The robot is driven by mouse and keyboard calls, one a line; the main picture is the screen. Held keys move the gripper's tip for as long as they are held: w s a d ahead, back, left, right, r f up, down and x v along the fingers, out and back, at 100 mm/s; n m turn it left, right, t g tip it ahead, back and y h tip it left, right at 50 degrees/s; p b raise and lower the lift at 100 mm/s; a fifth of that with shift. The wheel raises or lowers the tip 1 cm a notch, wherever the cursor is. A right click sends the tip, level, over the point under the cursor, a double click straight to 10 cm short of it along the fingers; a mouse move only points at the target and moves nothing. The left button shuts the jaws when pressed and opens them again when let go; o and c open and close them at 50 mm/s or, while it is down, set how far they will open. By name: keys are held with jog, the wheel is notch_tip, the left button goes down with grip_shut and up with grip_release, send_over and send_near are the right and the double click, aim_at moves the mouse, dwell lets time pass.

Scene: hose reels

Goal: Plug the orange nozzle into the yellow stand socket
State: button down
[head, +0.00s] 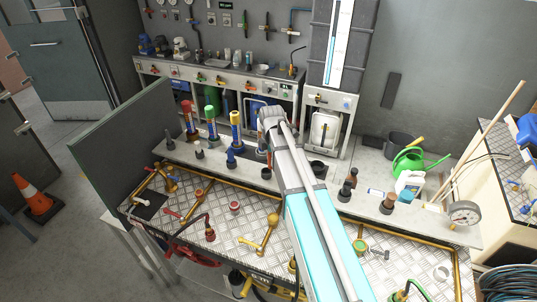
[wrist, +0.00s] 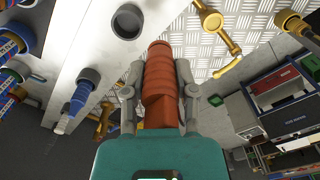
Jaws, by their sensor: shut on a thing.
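The orange nozzle (wrist: 158,82) is ribbed and stands out from my gripper (wrist: 159,92) in the wrist view. My gripper is shut on it, with one finger on each side. A dark round opening with a grey rim (wrist: 128,21) lies on the pale ledge beyond the nozzle tip, a little to the left and apart from it. In the head view the yellow-topped stand (head: 235,119) is upright on the ledge, left of my arm's end. My arm hides the gripper and most of what it holds there. I cannot tell whether the rimmed opening belongs to the yellow stand.
Red-topped (head: 187,108) and green-topped (head: 210,112) stands are left of the yellow one. A blue nozzle (wrist: 78,98) is left of my gripper in the wrist view. Yellow pipes (head: 198,190) run over the tread-plate bench. Dark fittings (head: 388,201) and a green watering can (head: 408,160) are at the right.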

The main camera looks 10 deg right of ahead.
jog(key=s+d+r+p, duration=0.1)
jog(key=s+r+p, duration=0.2)
jog(key=s, duration=0.6)
jog(key=shift+d+r, duration=0.35)
jog(key=shift+r, duration=0.25)
notch_tip(320, 180, down, 17)
jog(key=b, duration=1.7)
jog(key=shift+f, duration=0.15)
jog(key=shift+s, duration=0.1)
